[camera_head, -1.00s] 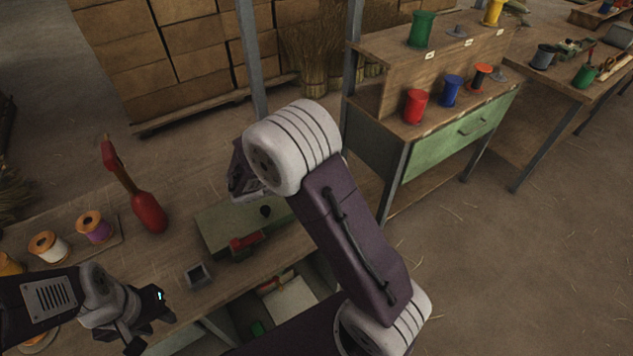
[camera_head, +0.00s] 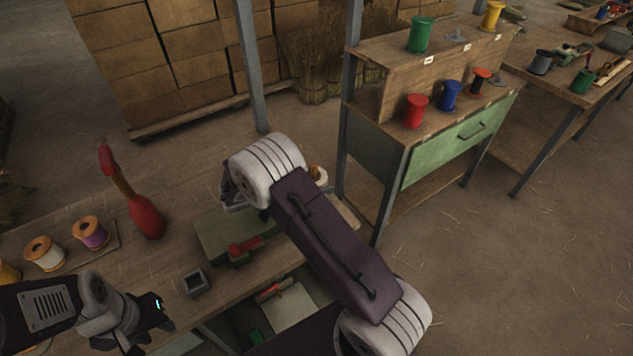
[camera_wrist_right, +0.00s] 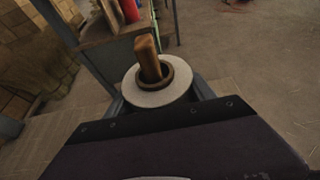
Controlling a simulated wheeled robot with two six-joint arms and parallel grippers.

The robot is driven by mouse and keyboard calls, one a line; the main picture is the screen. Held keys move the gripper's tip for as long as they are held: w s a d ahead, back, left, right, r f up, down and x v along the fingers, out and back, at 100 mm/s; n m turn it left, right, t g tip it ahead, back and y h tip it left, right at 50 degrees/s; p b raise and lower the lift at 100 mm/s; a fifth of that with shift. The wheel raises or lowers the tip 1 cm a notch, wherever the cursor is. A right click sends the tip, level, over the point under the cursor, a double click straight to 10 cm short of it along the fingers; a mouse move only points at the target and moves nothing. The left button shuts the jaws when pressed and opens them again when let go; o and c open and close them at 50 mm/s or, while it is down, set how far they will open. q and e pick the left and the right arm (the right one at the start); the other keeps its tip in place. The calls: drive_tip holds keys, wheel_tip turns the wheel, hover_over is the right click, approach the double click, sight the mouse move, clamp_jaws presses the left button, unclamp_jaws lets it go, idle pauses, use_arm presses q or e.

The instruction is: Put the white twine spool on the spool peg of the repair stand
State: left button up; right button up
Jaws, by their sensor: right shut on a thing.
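My right gripper (camera_wrist_right: 160,104) is shut on a pale, round spool (camera_wrist_right: 150,97), the white twine spool by its look, with one finger on each side of it. A brown wooden post (camera_wrist_right: 147,55) stands up out of the spool's brown centre ring; I take it for the spool peg. The spool also shows in the head view (camera_head: 322,178), just right of my right wrist, which hides most of that gripper and the stand there. My left gripper (camera_head: 147,330) is open and empty at the bench's front left.
A white-wound spool with orange ends (camera_head: 44,254) and a purple one (camera_head: 91,233) stand at the left. A green cabinet (camera_head: 440,145) stands behind right.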

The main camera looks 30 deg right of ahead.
drive_tip(key=shift+f, duration=0.1)
drive_tip(key=o, duration=1.7)
drive_tip(key=shift+c, duration=0.2)
drive_tip(key=shift+a+r, duration=0.3)
drive_tip(key=shift+a, duration=0.05)
drive_tip(key=v, duration=1.1)
drive_tip(key=shift+a+r, duration=0.1)
drive_tip(key=shift+a, duration=0.05)
drive_tip(key=shift+p, duration=0.3)
